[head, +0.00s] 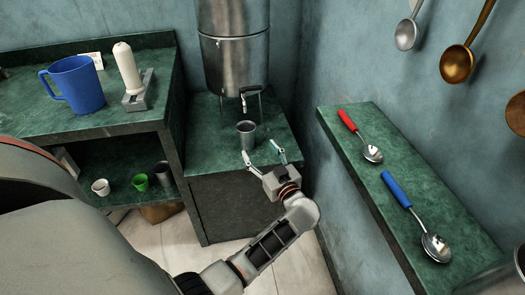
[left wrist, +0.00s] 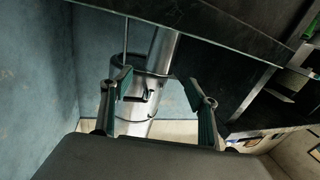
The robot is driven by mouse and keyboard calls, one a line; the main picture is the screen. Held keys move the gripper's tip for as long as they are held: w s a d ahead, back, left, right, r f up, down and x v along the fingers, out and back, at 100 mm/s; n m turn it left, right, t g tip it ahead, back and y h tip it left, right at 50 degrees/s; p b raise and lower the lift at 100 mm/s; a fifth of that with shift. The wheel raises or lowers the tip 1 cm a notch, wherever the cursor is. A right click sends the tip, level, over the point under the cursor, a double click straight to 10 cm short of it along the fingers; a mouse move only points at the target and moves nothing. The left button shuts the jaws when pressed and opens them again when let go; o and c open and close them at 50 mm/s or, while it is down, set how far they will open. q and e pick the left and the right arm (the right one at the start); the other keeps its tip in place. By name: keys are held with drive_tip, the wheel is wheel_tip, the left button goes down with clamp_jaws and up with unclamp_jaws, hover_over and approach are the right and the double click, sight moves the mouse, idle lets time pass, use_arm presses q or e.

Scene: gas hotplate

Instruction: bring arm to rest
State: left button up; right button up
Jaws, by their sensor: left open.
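My left gripper (head: 263,155) is open in the head view, with its two fingers spread and nothing visible between them. It is at the front edge of the low green counter (head: 207,150), just in front of a metal cup (head: 246,134) in the picture. The cup stands upright under the tap of a steel urn; I cannot tell whether a finger touches it. In the left wrist view the open fingers (left wrist: 162,95) stand apart, with a metal cylindrical object (left wrist: 140,105) beyond them. My right gripper is not in view.
The steel urn (head: 234,50) stands behind the cup. A counter at left holds a blue mug (head: 78,86), with small cups on the shelf below. At right, a green shelf (head: 395,165) holds a red-handled (head: 358,135) and a blue-handled spoon (head: 415,215). Ladles hang above.

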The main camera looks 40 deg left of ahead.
use_arm(q)
drive_tip(key=s+d+r+m+t+h+p, duration=0.25)
drive_tip(key=d+r+m+t+p, duration=0.25)
drive_tip(key=r+t, duration=0.55)
drive_tip(key=s+d+m+t+h+p, duration=0.3)
drive_tip(key=s+d+m+h+p, duration=0.1)
drive_tip(key=d+m+h, duration=0.55)
drive_tip(key=s+d+f+m+g+h+p, duration=0.1)
drive_tip(key=s+d+f+g+h+p, duration=0.2)
drive_tip(key=s, duration=1)
drive_tip(key=s+d+f+m+g+h+p, duration=0.2)
drive_tip(key=s+d+f+g+h+p, duration=0.1)
drive_tip(key=s+f+g, duration=0.4)
drive_tip(key=s+f+h, duration=0.1)
drive_tip(key=s+f, duration=0.2)
drive_tip(key=s, duration=0.3)
drive_tip(key=shift+s+d+f+g, duration=0.2)
drive_tip(key=shift+d+f+g, duration=0.05)
drive_tip(key=shift+d+g, duration=0.15)
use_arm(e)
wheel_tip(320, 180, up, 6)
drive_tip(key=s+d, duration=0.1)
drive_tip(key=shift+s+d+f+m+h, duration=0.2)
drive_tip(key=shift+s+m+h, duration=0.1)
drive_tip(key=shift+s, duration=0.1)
